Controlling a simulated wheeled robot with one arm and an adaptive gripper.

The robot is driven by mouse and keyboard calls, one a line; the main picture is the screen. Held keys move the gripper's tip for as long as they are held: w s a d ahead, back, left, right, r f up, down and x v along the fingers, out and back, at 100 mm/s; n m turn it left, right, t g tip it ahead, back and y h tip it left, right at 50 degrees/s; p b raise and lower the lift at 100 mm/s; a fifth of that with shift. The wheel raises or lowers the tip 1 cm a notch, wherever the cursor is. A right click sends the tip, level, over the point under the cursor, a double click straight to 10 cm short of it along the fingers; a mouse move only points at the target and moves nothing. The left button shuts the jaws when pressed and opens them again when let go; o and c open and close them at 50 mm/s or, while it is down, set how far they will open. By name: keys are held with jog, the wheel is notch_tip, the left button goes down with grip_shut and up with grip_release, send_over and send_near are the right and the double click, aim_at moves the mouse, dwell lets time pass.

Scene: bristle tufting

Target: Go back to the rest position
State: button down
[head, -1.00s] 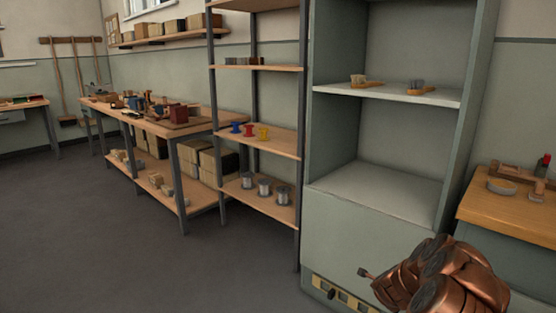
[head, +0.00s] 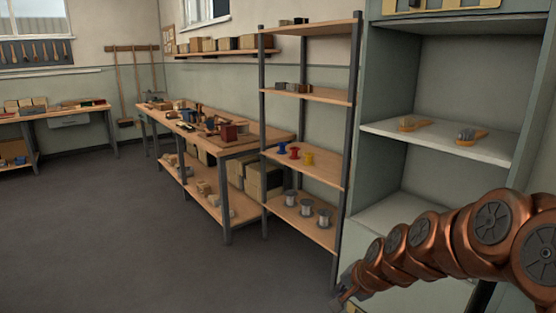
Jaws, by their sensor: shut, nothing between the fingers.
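My copper-coloured arm reaches in from the right edge of the head view, in front of the green cabinet. My gripper (head: 342,301) is at the low left end of the arm, near the bottom edge of the picture. It is small and dark, shut and empty. It is in front of the cabinet's lower part and touches nothing that I can see.
The green cabinet (head: 385,130) holds two brushes (head: 411,124) (head: 470,136) on its white shelf. An open shelf rack (head: 325,170) with coloured spools (head: 294,152) and grey spools (head: 306,207) stands left of it. A cluttered workbench (head: 240,148) is further left. The grey floor (head: 120,240) is clear.

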jog(key=s+d+r+n+g+h+p, duration=0.1)
jog(key=s+r+n+g+p, duration=0.1)
jog(key=s, duration=0.9)
jog(key=s+d+r+n+g+h+p, duration=0.1)
jog(key=s+r+n+g+p, duration=0.2)
jog(key=s+r+p, duration=0.3)
jog(key=s+d+r+n+g+h+p, duration=0.1)
jog(key=s+r, duration=0.7)
jog(key=s, duration=0.9)
jog(key=n+g+p, duration=0.1)
jog(key=n+p, duration=0.1)
jog(key=shift+s+r+n+p, duration=0.25)
jog(key=shift+s+n+p, duration=0.15)
jog(key=shift+d, duration=0.15)
